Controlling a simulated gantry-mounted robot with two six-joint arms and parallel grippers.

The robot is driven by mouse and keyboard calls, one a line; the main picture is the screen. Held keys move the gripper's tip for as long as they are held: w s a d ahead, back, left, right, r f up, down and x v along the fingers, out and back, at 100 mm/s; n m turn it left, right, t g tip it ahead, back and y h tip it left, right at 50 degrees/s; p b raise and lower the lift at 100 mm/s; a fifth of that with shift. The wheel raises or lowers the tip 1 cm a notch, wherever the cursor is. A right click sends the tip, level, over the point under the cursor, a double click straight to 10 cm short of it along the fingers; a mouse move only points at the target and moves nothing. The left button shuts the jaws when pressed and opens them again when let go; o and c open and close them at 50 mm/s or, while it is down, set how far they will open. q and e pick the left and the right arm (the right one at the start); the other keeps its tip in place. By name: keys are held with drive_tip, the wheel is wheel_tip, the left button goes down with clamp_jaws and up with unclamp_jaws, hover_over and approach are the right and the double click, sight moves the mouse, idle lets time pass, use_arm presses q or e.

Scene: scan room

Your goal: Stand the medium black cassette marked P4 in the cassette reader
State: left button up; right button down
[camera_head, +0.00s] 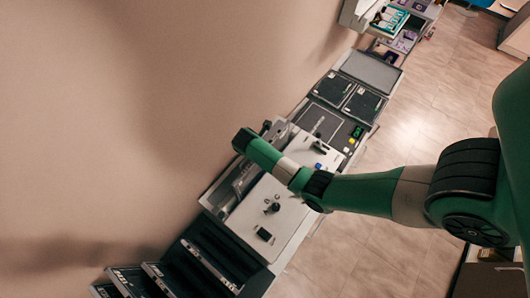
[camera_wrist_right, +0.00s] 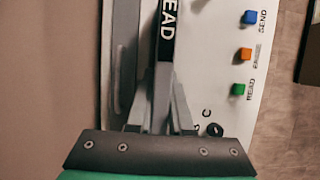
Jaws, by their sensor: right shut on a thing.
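The cassette reader (camera_head: 258,222) is a pale console with a long grey recess along its left side. My right gripper (camera_wrist_right: 163,75) is over that recess in the right wrist view, its fingers shut on a thin dark thing, seen edge-on, that looks like the black cassette. In the head view my wrist hides the fingers and what they hold. No P4 mark is visible. A black strip lettered "EAD" (camera_wrist_right: 167,30) runs upward from between the fingers; I cannot tell whether the cassette is seated. My left gripper is not in view.
The reader panel has blue (camera_wrist_right: 249,17), orange (camera_wrist_right: 244,54) and green (camera_wrist_right: 238,89) buttons. A rack of dark cassettes (camera_head: 205,262) stands at lower left. Flat black panels (camera_head: 333,87) lie farther up the bench. The tiled floor is open to the right.

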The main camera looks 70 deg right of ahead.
drive_tip(key=shift+f, duration=0.3)
drive_tip(key=c, duration=0.7)
unclamp_jaws()
drive_tip(key=shift+c, duration=0.2)
drive_tip(key=v, duration=0.8)
drive_tip(key=shift+w+d+p, duration=0.1)
drive_tip(key=shift+p, duration=0.3)
drive_tip(key=p+v, duration=0.2)
drive_tip(key=v, duration=0.1)
drive_tip(key=shift+r, duration=0.35)
drive_tip(key=shift+f, duration=0.1)
